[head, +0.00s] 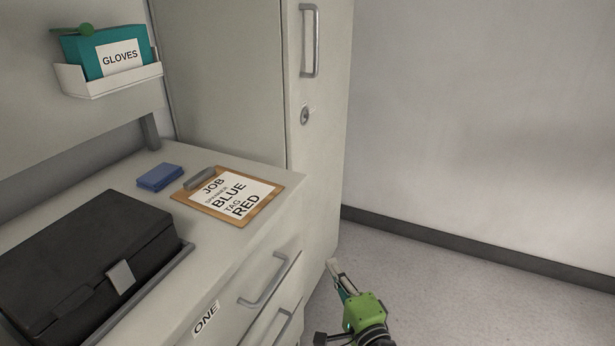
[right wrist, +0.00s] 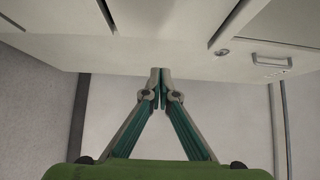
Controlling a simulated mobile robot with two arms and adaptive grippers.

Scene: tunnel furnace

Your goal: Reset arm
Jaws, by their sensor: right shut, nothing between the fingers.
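My right gripper (head: 333,266) has a green body and shows at the bottom of the head view, over the floor to the right of the drawer cabinet. In the right wrist view its two fingertips (right wrist: 160,73) meet in the middle, shut with nothing between them. Cabinet surfaces lie beyond the fingertips there. I cannot tell how near they are. My left gripper is not in view.
The drawer cabinet (head: 235,262) carries a black case (head: 85,265), a blue block (head: 160,177) and a clipboard (head: 228,196) reading JOB, BLUE, RED. A drawer handle (head: 268,282) sticks out. A GLOVES box (head: 106,52) hangs above. A tall locker (head: 318,150) stands behind. Floor (head: 480,300) at right is clear.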

